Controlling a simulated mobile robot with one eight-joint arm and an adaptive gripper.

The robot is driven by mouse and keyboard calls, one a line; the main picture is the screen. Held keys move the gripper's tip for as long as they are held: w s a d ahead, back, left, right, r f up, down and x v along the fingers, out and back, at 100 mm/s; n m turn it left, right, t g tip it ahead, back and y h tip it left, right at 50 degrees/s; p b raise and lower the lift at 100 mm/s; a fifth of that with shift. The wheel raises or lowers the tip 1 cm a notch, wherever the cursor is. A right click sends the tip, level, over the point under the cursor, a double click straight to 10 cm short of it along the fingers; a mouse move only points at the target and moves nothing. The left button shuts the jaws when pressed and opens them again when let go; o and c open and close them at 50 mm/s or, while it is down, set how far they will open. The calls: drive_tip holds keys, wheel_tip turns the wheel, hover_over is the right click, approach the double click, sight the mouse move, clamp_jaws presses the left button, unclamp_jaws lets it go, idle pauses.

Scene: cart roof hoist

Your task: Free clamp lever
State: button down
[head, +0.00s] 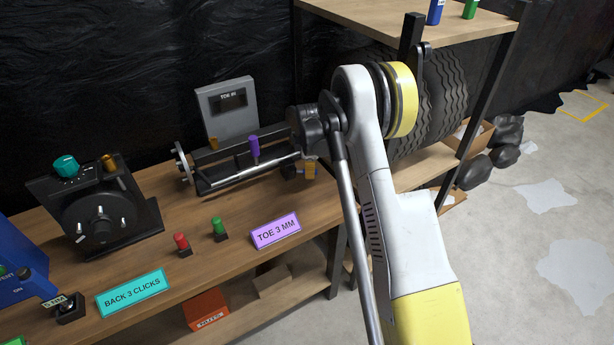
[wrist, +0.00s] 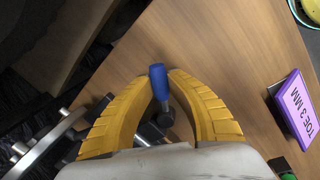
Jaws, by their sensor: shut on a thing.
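My gripper (head: 308,168) is low over the right end of the toe fixture (head: 245,172) on the bench. In the wrist view, my yellow fingers (wrist: 160,74) are closed on the blue grip of the clamp lever (wrist: 158,84). The blue grip shows between the two fingertips, and a dark stem runs below it toward dark fixture parts. In the head view, my wrist and fingers hide the lever. The fixture carries a long silver rod, a purple knob (head: 253,146) and a small bronze knob (head: 213,143).
A grey TOE display (head: 228,110) stands behind the fixture. The purple TOE 3 MM sign (head: 275,230), green button (head: 219,228) and red button (head: 181,243) are in front. A black plate mechanism (head: 95,208) stands left. Tyres (head: 440,100) and a shelf post are right.

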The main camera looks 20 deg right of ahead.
drive_tip(key=shift+w+d+n, duration=0.25)
drive_tip(key=shift+w+n, duration=0.35)
drive_tip(key=shift+n, duration=0.6)
drive_tip(key=shift+y, duration=0.3)
drive_tip(key=c, duration=1.3)
unclamp_jaws()
drive_tip(key=shift+w, duration=0.1)
drive_tip(key=shift+o, duration=0.2)
drive_tip(key=shift+r, duration=0.1)
wheel_tip(320, 180, up, 12)
drive_tip(key=s, duration=0.2)
drive_tip(key=shift+s+a+f, duration=0.15)
drive_tip(key=shift+a+f, duration=0.1)
drive_tip(key=shift+a, duration=0.05)
drive_tip(key=shift+r, duration=0.1)
